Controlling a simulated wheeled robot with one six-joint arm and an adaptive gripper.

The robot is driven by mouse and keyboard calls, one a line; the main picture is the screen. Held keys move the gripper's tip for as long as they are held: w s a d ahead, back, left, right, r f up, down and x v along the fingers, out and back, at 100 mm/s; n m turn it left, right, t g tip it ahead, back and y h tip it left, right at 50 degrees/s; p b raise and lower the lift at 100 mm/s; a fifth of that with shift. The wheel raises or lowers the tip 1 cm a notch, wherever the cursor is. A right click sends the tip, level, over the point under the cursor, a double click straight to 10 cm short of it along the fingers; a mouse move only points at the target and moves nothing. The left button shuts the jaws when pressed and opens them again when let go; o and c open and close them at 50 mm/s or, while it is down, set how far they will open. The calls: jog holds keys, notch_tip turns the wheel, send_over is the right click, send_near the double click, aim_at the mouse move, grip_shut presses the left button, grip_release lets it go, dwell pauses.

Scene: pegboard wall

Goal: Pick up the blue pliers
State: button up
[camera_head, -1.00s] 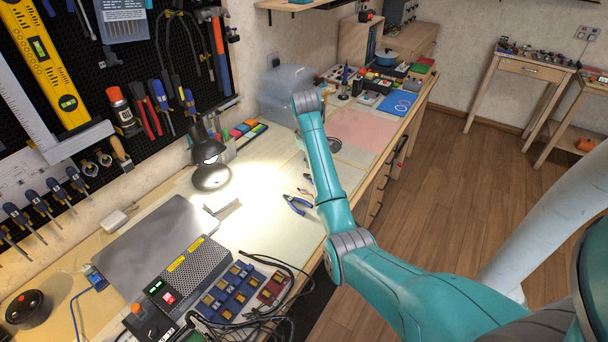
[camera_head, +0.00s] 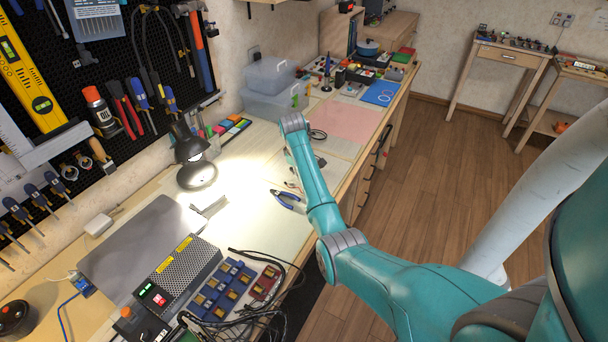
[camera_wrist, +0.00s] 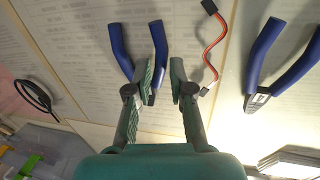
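Two pairs of blue-handled pliers lie on the bench in the wrist view. One pair (camera_wrist: 118,45) is in front of my gripper (camera_wrist: 168,72), its handles pointing away. My left finger overlaps its right handle and partly hides its jaws; I cannot tell if they touch. My fingers are apart with a narrow gap, holding nothing visible. The other blue pliers (camera_wrist: 265,55) lie to the right, clear of the fingers, and also show in the head view (camera_head: 288,199), left of my arm. My arm hides the gripper and the first pair there.
A red-orange wire (camera_wrist: 212,45) lies between the two pliers. A black cable loop (camera_wrist: 35,95) is at left. Clear bins (camera_head: 272,88), a lit desk lamp (camera_head: 192,160) and a grey power box (camera_head: 180,275) stand around the bench. The tool pegboard (camera_head: 110,50) rises behind.

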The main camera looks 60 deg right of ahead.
jog(key=shift+f, duration=0.25)
grip_shut()
jog(key=shift+r, duration=0.15)
notch_tip(320, 180, up, 10)
dwell(0.4)
